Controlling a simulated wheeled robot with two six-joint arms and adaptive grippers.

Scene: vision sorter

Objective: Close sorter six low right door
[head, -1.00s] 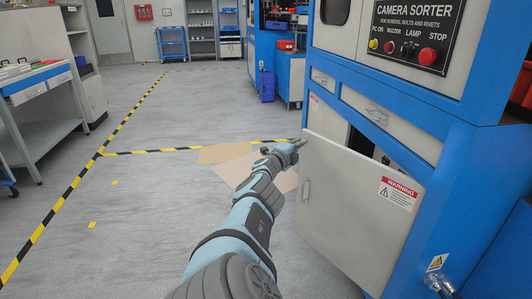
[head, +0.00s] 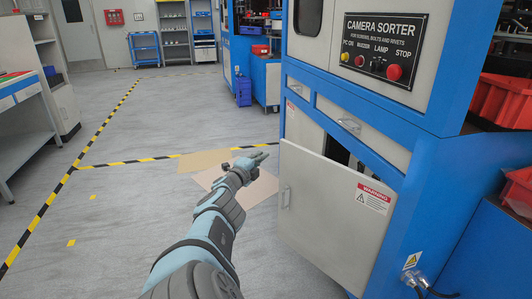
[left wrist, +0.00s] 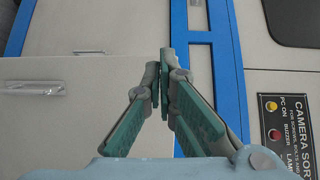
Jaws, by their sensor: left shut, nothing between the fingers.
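The camera sorter (head: 345,115) is a blue and light-grey cabinet on the right of the head view. Its low right door (head: 325,215) is a light-grey panel with a handle and a red warning label. The door stands partly open, with a dark gap along its upper edge. My left gripper (head: 262,157) is shut and empty, just left of the door's free upper corner; contact is not visible. In the left wrist view, the shut fingers (left wrist: 166,70) are in front of light-grey sorter panels and a blue frame. My right gripper is not in view.
Red bins (head: 502,98) stand right of the sorter. A hose fitting (head: 420,282) sticks out low at its side. A workbench (head: 25,120) stands at the left.

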